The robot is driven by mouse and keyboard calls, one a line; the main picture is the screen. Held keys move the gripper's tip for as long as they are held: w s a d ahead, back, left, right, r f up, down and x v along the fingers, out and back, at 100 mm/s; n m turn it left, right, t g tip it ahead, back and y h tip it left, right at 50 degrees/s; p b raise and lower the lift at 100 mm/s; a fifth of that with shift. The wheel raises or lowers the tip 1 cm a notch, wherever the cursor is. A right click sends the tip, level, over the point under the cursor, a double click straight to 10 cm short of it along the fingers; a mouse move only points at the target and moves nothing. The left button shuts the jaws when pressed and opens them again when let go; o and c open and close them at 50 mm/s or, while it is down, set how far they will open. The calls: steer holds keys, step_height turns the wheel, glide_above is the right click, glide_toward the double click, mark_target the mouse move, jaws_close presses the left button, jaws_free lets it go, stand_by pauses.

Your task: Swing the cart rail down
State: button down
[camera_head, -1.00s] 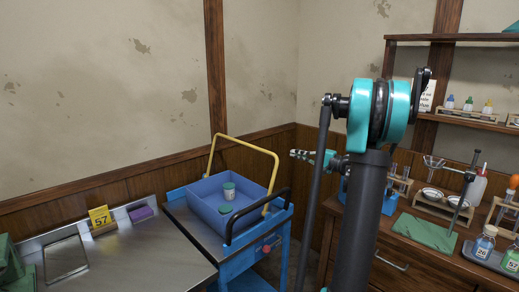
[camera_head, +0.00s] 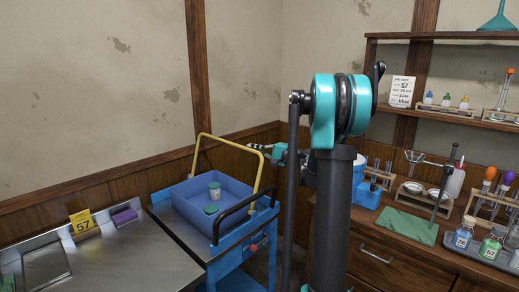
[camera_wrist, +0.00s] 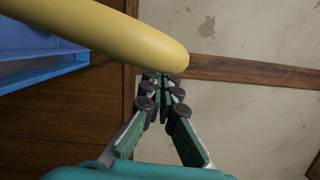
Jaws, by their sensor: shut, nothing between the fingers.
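The yellow rail (camera_head: 230,144) stands raised as an upright loop over the blue cart (camera_head: 235,262). In the wrist view the rail (camera_wrist: 90,35) crosses the upper left, its rounded end just above the fingertips. My gripper (camera_head: 252,147) is at the top right corner of the rail in the head view, its tips just past that corner. In the wrist view my gripper (camera_wrist: 162,78) has its fingertips together and nothing between them. The tips are very close to the rail; I cannot tell whether they touch it.
A blue tray (camera_head: 188,211) with jars (camera_head: 214,190) sits on the cart, beside a black handle (camera_head: 240,207). A wooden bench (camera_head: 375,238) with glassware is at right.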

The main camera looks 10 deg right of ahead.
steer(key=shift+s+a, duration=0.15)
steer(key=shift+a, duration=0.05)
stand_by(0.3)
steer(key=s+a+r+n+h, duration=0.1)
steer(key=s+a+r+n, duration=0.1)
steer(key=s+a+n, duration=0.75)
steer(key=s+a+f+n+h, duration=0.1)
steer(key=s+a+f, duration=0.2)
steer(key=a, duration=0.3)
steer(key=s+a+f+n+h, duration=0.1)
steer(key=s+a+f+n, duration=0.1)
steer(key=a, duration=0.4)
steer(key=shift+s+a+f+h, duration=0.3)
steer(key=shift+s+a+f, duration=0.1)
steer(key=shift+s+f, duration=0.6)
steer(key=shift+w+f, duration=0.1)
steer(key=shift+w, duration=0.05)
